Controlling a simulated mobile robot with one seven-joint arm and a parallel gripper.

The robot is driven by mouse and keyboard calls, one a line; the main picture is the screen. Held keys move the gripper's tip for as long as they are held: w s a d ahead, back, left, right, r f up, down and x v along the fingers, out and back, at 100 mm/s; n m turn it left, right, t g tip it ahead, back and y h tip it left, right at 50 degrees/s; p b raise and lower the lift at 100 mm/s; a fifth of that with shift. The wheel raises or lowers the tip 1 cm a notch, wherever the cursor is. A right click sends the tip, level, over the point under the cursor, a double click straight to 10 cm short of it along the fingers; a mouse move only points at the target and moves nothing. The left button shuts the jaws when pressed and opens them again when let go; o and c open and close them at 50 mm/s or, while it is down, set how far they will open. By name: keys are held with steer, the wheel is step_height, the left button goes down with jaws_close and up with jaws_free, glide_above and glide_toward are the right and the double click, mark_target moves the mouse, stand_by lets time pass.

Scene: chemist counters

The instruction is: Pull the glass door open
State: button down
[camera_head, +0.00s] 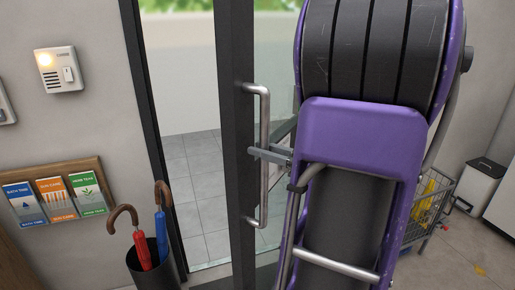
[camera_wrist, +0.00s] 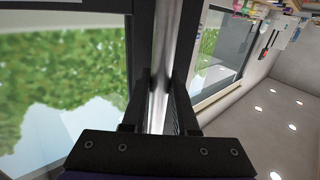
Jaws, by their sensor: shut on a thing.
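The glass door has a dark frame (camera_head: 243,60) that runs upright through the middle of the head view. Its long metal handle (camera_head: 264,110) stands upright on the frame. My gripper (camera_head: 268,154) is shut on the handle near its middle. In the wrist view the handle (camera_wrist: 160,60) runs between the two fingers of my gripper (camera_wrist: 160,100). A gap with tiled floor beyond shows between the door's edge and the dark door post (camera_head: 150,110), so the door stands partly open. My purple arm hides much of the glass to the right.
An umbrella stand (camera_head: 152,268) with a red and a blue umbrella is left of the doorway. A leaflet rack (camera_head: 92,195) and a lit wall box (camera_head: 58,70) are on the left wall. A wire basket cart (camera_head: 432,205) and a white bin (camera_head: 482,185) stand at the right.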

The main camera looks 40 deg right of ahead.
steer(key=c, duration=0.7)
jaws_free()
steer(key=shift+s, duration=0.1)
steer(key=v, duration=1.7)
steer(key=shift+s+d+b, duration=0.1)
steer(key=shift+b, duration=0.3)
